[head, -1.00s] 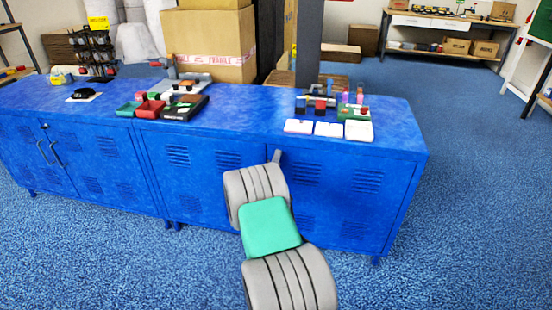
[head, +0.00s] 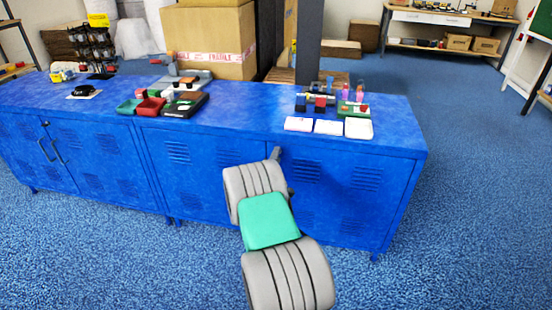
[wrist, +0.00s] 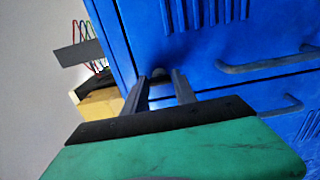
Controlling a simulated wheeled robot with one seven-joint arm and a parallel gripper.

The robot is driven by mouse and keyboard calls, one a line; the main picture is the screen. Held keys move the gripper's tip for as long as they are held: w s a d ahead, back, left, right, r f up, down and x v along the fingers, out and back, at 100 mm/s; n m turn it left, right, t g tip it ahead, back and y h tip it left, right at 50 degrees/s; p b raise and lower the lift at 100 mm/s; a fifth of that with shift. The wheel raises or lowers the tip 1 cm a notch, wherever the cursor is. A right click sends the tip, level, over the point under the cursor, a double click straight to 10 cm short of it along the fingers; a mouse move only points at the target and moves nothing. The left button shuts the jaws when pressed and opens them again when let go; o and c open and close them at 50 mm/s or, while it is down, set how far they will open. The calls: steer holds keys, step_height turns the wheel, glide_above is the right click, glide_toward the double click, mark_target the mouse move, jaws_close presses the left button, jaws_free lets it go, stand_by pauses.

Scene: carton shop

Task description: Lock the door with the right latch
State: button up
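The blue cabinet (head: 215,155) with the right-hand pair of doors is in front of me. In the wrist view its blue door front (wrist: 205,50) fills the upper right, turned sideways. Two grey bar handles, one upper (wrist: 265,63) and one lower (wrist: 270,108), lie to the right of my gripper. My gripper (wrist: 160,76) is at the door front with its two dark fingers apart. A small dark rounded piece, apparently the latch (wrist: 158,72), shows between the fingertips; contact cannot be told. In the head view my arm hides most of this area.
The cabinet top holds white trays (head: 328,128), small coloured parts, and red (head: 150,107) and green bins. A left cabinet pair with handles (head: 56,151) adjoins. A large carton (head: 212,40) stands behind. The blue floor at the right is clear.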

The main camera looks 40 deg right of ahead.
steer(key=o, duration=0.4)
steer(key=shift+c, duration=0.2)
steer(key=v, duration=0.8)
steer(key=shift+p, duration=0.3)
steer(key=s+a+r+m+g+y+p, duration=0.15)
steer(key=a+r+m+p, duration=0.25)
steer(key=r+p, duration=0.4)
steer(key=a+r+m+g+y+p, duration=0.25)
steer(key=a+r+m+p, duration=0.2)
steer(key=r, duration=0.45)
steer(key=s+a+r+g+y+p, duration=0.2)
steer(key=s+a+r+y+p, duration=0.3)
steer(key=s+a, duration=0.5)
steer(key=s+a+r+g+y+p, duration=0.1)
steer(key=s+a+r+y+p, duration=0.4)
steer(key=a, duration=1.2)
steer(key=s+r+n+p, duration=0.1)
steer(key=s+r+p, duration=0.2)
steer(key=s+r, duration=0.2)
steer(key=shift+a+r+g, duration=0.2)
steer(key=shift+r+g, duration=0.05)
steer(key=shift+g, duration=0.15)
